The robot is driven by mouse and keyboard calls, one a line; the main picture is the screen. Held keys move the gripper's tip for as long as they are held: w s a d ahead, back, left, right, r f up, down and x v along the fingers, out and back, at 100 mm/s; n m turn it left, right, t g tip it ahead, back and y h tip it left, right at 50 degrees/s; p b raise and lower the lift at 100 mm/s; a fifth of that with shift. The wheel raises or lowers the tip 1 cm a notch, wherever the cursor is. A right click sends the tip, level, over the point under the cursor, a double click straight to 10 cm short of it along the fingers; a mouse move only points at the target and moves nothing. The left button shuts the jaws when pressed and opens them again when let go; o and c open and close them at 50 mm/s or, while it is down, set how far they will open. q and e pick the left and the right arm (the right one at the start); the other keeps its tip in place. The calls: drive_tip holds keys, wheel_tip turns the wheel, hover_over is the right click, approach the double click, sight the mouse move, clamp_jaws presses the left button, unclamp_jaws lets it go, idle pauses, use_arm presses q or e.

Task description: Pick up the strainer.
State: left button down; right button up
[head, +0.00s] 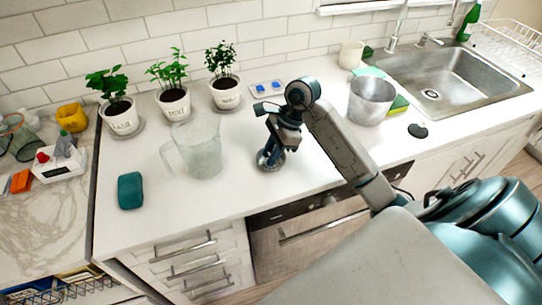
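My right gripper (272,154) points down at the white counter, right of the clear glass pitcher. A small round, dark metallic thing (265,163) shows at its fingertips, close to the counter top. It may be the strainer, but the gripper partly covers it. I cannot tell whether the fingers are closed on it or only around it. My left gripper is not in view.
A glass pitcher (201,152) stands just left of the gripper. A teal sponge (130,190) lies further left. Potted plants (173,103) line the wall. A metal pot (371,101) stands beside the sink (455,88). The counter's front (222,196) is clear.

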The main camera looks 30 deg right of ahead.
drive_tip(key=shift+f, duration=0.15)
clamp_jaws()
